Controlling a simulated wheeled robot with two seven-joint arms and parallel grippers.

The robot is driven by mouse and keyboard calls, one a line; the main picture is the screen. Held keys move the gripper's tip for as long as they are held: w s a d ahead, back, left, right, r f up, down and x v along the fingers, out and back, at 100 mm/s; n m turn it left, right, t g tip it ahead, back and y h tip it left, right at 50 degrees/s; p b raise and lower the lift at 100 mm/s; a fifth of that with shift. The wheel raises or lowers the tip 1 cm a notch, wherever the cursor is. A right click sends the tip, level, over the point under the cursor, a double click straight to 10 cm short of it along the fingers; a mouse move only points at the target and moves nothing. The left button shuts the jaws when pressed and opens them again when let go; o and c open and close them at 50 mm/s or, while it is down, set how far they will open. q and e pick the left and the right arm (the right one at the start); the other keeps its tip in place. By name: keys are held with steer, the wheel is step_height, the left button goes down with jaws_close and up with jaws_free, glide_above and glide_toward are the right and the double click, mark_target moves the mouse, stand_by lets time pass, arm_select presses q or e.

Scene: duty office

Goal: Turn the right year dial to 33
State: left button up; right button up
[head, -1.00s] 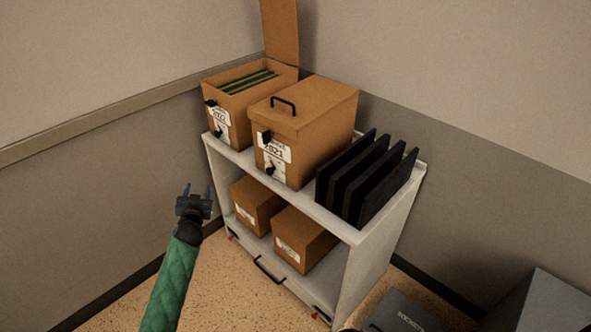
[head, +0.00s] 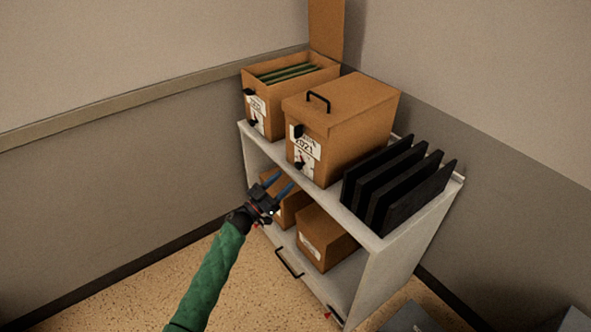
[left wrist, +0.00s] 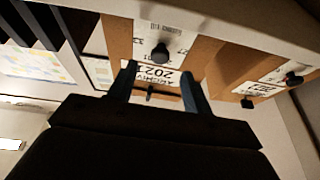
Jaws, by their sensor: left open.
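The right box (head: 340,118) is a brown, lidded archive box labelled 2021 on the cart's top shelf. A black knob (head: 300,165) sits low on its front label, seemingly the right dial; its setting is too small to read. The knob shows in the left wrist view (left wrist: 160,53), where the box appears upside down. The left box (head: 256,108) is open, with green folders and its own black knob (head: 253,122). My left gripper (head: 281,181) is open and empty, below and in front of the right box's knob, apart from it. My right gripper is out of view.
The white cart (head: 365,285) stands in the corner. Several black upright panels (head: 400,185) stand right of the right box. Smaller brown boxes (head: 326,238) sit on the lower shelf. The floor (head: 130,295) left of the cart is clear.

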mark_target(297, 168)
arm_select(q)
steer(key=p+x, duration=0.1)
steer(key=x, duration=0.4)
steer(key=shift+r, duration=0.15)
steer(key=shift+w+d+r, duration=0.2)
steer(key=shift+w+d, duration=0.25)
steer(key=shift+d, duration=0.05)
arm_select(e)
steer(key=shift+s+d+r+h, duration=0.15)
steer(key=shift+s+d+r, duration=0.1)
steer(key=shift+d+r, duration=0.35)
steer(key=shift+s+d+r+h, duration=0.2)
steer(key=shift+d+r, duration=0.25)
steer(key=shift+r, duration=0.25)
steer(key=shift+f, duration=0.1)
arm_select(q)
steer(key=c, duration=1)
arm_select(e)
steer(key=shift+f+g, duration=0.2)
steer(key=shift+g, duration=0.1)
